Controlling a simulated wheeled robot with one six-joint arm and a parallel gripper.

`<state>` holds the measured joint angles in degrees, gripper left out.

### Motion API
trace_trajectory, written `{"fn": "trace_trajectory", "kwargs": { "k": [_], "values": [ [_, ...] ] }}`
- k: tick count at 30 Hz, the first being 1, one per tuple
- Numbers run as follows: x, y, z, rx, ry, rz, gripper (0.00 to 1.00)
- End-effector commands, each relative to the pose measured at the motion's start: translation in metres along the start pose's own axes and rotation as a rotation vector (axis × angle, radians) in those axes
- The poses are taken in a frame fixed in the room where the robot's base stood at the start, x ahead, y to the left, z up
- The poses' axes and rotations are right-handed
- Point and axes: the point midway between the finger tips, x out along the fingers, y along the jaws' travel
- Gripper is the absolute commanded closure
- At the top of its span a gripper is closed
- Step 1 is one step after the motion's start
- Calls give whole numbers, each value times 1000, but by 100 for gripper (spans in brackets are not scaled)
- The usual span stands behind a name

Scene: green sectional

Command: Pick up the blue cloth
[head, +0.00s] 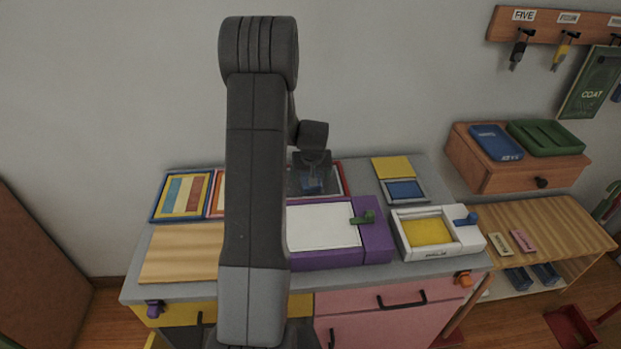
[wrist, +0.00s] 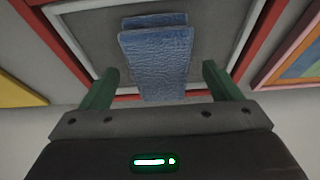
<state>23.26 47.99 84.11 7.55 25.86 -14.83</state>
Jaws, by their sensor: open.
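The blue cloth (wrist: 157,62) lies folded on a dark grey panel with a white inner border and a red frame. In the wrist view it sits between and beyond my two green fingers. My gripper (wrist: 159,80) is open, with a finger to either side of the cloth's near part. I see no contact between the fingers and the cloth. In the head view my gripper (head: 312,172) hangs over the back of the counter.
On the grey counter (head: 205,287), a purple box (head: 376,245) with a white top stands in front of the cloth. A white box (head: 468,240) with a yellow inset is to the right. Framed colour panels (head: 184,194) lie left. A wall (head: 130,90) rises behind.

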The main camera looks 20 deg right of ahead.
Motion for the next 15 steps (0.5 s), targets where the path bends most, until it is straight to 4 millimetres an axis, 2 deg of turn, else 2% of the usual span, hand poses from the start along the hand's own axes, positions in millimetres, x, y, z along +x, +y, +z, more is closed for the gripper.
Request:
{"fn": "trace_trajectory", "kwargs": {
  "k": [5, 12, 15],
  "values": [
    [0, 0, 0, 0, 1, 0, 15],
    [0, 0, 0, 0, 1, 0, 63],
    [0, 0, 0, 0, 1, 0, 67]
  ]
}}
